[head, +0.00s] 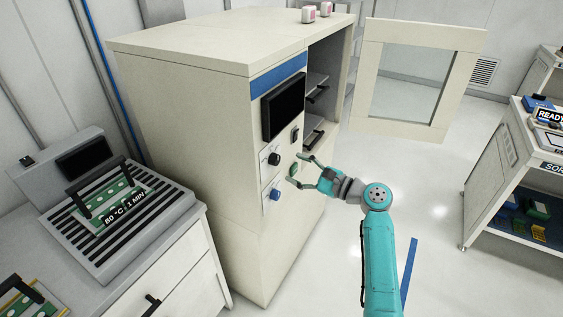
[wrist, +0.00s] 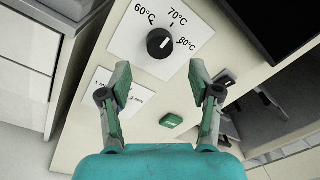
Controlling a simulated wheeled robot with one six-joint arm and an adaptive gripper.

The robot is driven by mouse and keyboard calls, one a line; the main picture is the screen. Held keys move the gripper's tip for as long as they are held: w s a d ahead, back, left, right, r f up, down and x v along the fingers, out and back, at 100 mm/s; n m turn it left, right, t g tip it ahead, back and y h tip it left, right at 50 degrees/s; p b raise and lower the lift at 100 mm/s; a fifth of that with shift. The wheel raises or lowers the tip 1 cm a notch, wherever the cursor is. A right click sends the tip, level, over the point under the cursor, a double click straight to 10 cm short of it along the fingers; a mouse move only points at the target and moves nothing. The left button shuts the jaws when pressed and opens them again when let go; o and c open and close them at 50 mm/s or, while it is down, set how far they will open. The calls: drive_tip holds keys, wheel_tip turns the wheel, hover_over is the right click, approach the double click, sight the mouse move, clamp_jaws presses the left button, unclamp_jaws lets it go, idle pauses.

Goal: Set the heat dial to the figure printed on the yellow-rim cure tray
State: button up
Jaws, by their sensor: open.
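The heat dial is a black knob (head: 274,158) on a white card on the oven front. In the wrist view the dial (wrist: 160,43) has 60°C, 70°C and 80°C around it; its short white mark leans up and right, exact setting unclear. My open gripper (head: 297,169) is empty, in front of the panel. In the wrist view the fingertips (wrist: 160,68) are spread just below the dial, apart from it. A tray with a yellow-orange rim (head: 38,288) is cut off at lower left, its print not readable. Another green tray (head: 118,208) reads 80 °C, 1 MIN.
A blue knob (head: 276,194) sits below the heat dial; its card (wrist: 103,82) is partly behind my left finger. A green button (wrist: 172,121) and black switch (head: 294,134) are close by. The oven door (head: 447,85) stands open at right. Floor between oven and right shelf is clear.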

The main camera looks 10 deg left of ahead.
sight(278, 161)
drive_tip(key=shift+x, duration=3.05)
drive_tip(key=c, duration=1.1)
drive_tip(key=shift+c, duration=0.2)
drive_tip(key=shift+n, duration=0.3)
drive_tip(key=n, duration=0.5)
drive_tip(key=shift+n, duration=0.3)
drive_tip(key=n, duration=0.5)
drive_tip(key=shift+f+n, duration=0.1)
drive_tip(key=shift+n, duration=0.3)
drive_tip(key=shift+y, duration=0.4)
